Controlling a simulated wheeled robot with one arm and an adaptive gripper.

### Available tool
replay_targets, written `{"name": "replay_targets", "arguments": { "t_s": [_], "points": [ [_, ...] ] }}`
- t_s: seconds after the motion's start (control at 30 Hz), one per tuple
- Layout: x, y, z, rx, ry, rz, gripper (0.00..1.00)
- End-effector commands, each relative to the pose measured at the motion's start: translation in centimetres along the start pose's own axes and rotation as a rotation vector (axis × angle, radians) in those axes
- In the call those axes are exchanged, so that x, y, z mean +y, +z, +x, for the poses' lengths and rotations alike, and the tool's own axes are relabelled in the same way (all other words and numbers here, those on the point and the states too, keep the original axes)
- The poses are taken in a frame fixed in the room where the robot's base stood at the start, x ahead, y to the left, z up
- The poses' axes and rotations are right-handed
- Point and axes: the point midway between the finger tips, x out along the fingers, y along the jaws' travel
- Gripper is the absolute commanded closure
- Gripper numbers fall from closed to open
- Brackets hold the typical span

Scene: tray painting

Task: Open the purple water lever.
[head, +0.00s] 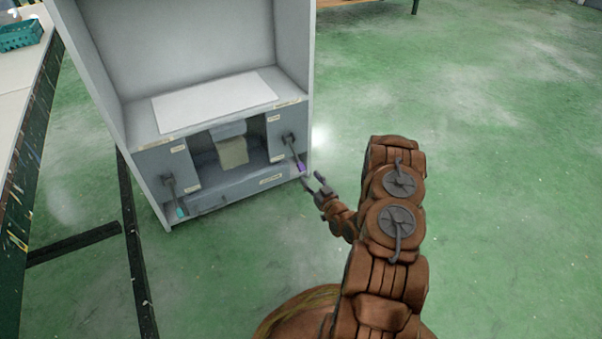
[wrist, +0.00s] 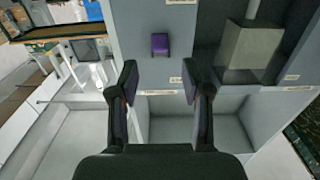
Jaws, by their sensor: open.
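The purple lever (head: 299,165) hangs down at a slant from a dark pivot on the right front panel of the grey cabinet (head: 152,178). In the wrist view the purple lever end (wrist: 160,45) shows as a small block, beyond my fingertips and roughly centred between them. My gripper (head: 320,183) is open and empty, just right of and below the purple lever in the head view. In the wrist view my gripper (wrist: 161,80) has its two dark fingers spread, with a gap to the lever. No contact shows.
A teal lever (head: 180,211) hangs on the cabinet's left panel. A pale block (head: 232,152) sits in the middle opening, above a drawer front (head: 240,190). A white sheet (head: 214,102) lies on the shelf. Green floor to the right is clear. A table (head: 35,75) stands at left.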

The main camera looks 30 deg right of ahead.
Motion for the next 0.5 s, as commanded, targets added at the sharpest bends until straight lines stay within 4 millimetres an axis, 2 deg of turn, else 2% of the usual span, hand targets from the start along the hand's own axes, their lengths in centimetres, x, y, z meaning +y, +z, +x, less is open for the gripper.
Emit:
{"name": "replay_targets", "arguments": {
  "t_s": [0.17,0.5],
  "points": [
    [0.0,0.3,0.5,0.012,0.002,0.004,0.52],
    [-0.2,0.5,4.4,0.008,-0.001,0.004,0.52]
  ]
}}
